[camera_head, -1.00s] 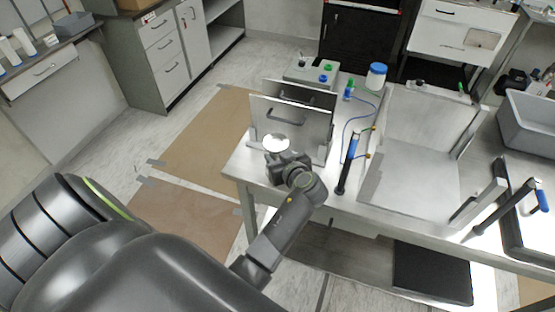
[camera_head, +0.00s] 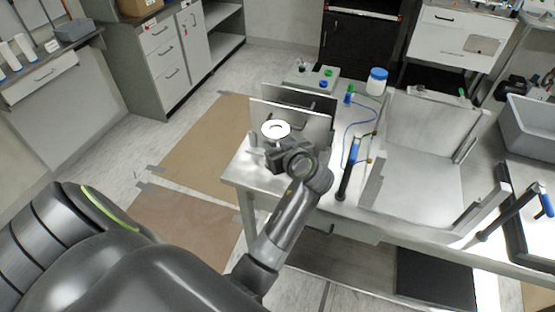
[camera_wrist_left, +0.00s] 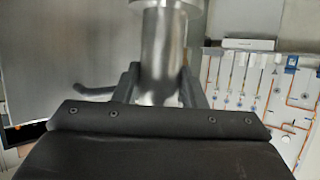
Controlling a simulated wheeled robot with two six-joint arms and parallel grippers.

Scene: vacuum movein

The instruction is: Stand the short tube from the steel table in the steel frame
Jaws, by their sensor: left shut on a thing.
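The short tube is a shiny steel cylinder with a wide round flange; its bright flange (camera_head: 276,129) shows in the head view. In the left wrist view the tube (camera_wrist_left: 163,50) stands upright between my fingers. My left gripper (camera_head: 271,150) is shut on it, above the left end of the steel table (camera_head: 239,169). Whether the tube's lower end touches the table is hidden. An open steel structure (camera_head: 420,172) with a back plate and side walls stands on the table to the right; it appears to be the steel frame. My right gripper is not in view.
Upright steel plates with handles (camera_head: 312,122) stand just behind the tube. A blue-capped jar (camera_head: 377,81) is behind. A grey bin (camera_head: 529,125) is at the right.

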